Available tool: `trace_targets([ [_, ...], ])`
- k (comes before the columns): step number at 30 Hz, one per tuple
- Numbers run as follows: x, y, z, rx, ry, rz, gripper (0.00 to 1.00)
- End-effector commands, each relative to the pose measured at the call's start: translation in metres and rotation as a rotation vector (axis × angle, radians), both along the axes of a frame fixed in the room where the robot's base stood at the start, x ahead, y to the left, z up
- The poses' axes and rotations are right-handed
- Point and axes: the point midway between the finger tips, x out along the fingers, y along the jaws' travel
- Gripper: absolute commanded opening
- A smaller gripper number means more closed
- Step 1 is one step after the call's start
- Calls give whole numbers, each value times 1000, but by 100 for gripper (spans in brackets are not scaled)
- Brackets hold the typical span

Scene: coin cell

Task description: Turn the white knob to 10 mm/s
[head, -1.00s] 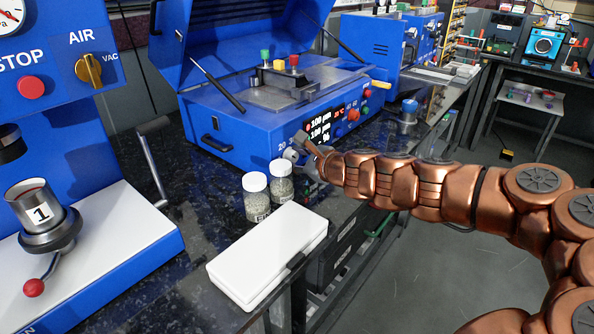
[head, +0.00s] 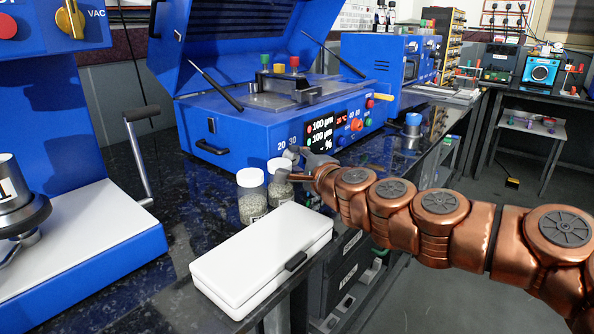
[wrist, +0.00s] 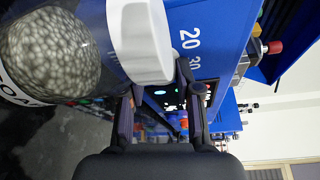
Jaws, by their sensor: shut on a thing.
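The white knob (head: 290,154) is on the front of the blue coating machine (head: 235,125), below the printed numbers 20 and 30. It is small and partly covered by my gripper (head: 302,155) and a jar lid.
Two bead jars, a near one (head: 251,200) and one by my gripper (head: 280,190), stand close in front of the machine. A white box (head: 260,262) lies at the bench edge. A blue press (head: 70,160) stands left.

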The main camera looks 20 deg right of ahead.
Motion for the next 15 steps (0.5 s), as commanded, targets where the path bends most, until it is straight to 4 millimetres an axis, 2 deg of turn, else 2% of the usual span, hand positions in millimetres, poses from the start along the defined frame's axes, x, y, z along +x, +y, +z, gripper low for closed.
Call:
trace_targets([
  [15,0,0,0,-36,-25,0,0],
])
